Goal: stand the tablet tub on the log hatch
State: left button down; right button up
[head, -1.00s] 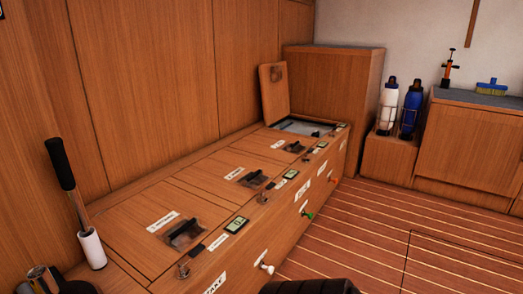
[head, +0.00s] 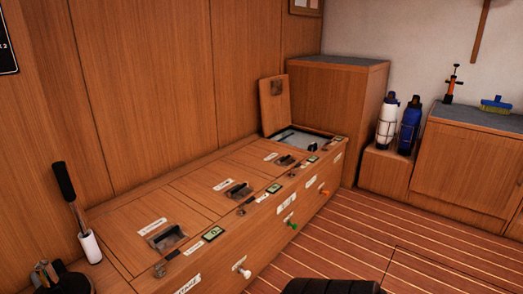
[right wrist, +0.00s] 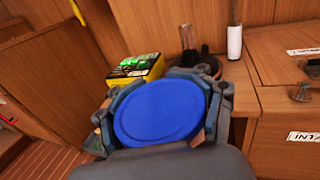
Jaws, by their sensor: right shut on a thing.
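A round blue lid, which I take for the tablet tub (right wrist: 160,110), fills the middle of the right wrist view. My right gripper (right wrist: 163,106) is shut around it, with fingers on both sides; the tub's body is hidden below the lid. In the head view a wooden bench has a row of labelled hatches: a near one (head: 130,232), a middle one (head: 210,190) and a farther one (head: 250,160). The labels are too small to read, so I cannot tell which is the log hatch. My left gripper is not in view.
The far end hatch stands open with its lid (head: 273,105) raised. Latches and small displays line the bench's front edge. A black-handled rod (head: 75,205) stands at the near end. A yellow box (right wrist: 145,70) with green items lies beyond the tub. Bottles (head: 410,125) stand at the right.

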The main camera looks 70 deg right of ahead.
aim_at(267, 148)
jog(key=l, duration=5.4)
jog(key=z, duration=0.05)
